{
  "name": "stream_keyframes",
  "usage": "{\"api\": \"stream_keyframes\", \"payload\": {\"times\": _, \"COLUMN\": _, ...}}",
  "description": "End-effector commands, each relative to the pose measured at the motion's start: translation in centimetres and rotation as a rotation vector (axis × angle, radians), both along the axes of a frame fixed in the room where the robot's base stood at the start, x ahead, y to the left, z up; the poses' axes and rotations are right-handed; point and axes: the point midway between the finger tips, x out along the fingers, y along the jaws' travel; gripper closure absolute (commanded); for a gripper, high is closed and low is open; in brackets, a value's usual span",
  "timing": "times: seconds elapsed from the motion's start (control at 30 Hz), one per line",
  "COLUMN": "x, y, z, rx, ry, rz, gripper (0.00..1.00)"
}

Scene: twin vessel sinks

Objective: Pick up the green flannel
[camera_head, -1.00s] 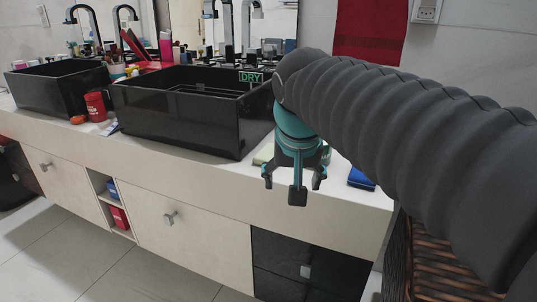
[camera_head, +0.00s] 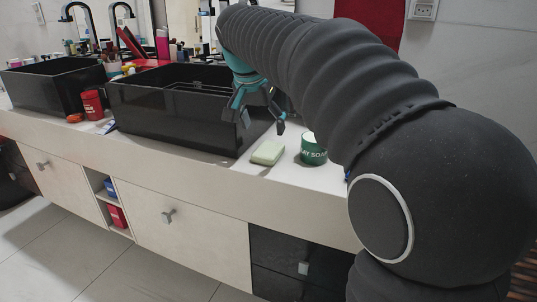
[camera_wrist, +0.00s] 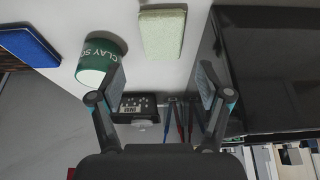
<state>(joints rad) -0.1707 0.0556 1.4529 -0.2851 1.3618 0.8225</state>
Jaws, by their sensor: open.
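A pale green folded block of cloth (camera_head: 267,152), which I take for the green flannel, lies flat on the white counter right of the near sink's front corner. It also shows at the top of the wrist view (camera_wrist: 162,33), fully visible there. My gripper (camera_head: 262,122) hangs open and empty above the counter, near the sink's right end and just behind the flannel. In the wrist view my spread fingers (camera_wrist: 160,82) stand below the flannel in the picture, with nothing between them.
A green "CLAY SOAP" pot (camera_head: 313,150) stands just right of the flannel, close to one finger in the wrist view. A blue item (camera_wrist: 28,48) lies beyond it. The black vessel sink (camera_head: 150,112) rises on the left. A red towel (camera_head: 368,24) hangs behind my arm.

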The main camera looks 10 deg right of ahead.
Motion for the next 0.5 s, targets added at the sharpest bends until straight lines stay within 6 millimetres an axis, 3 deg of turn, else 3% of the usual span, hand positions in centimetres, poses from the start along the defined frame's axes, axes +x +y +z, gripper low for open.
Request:
{"api": "stream_keyframes", "payload": {"times": 0.1, "x": 0.6, "y": -0.5, "z": -1.9, "rx": 0.000, "ry": 0.003, "rz": -0.001, "gripper": 0.23}}
{"api": "stream_keyframes", "payload": {"times": 0.37, "x": 1.1, "y": -0.8, "z": -3.4, "rx": 0.000, "ry": 0.000, "rz": 0.001, "gripper": 0.23}}
{"api": "stream_keyframes", "payload": {"times": 0.5, "x": 1.4, "y": -0.8, "z": -5.1, "rx": 0.000, "ry": 0.001, "rz": 0.002, "gripper": 0.23}}
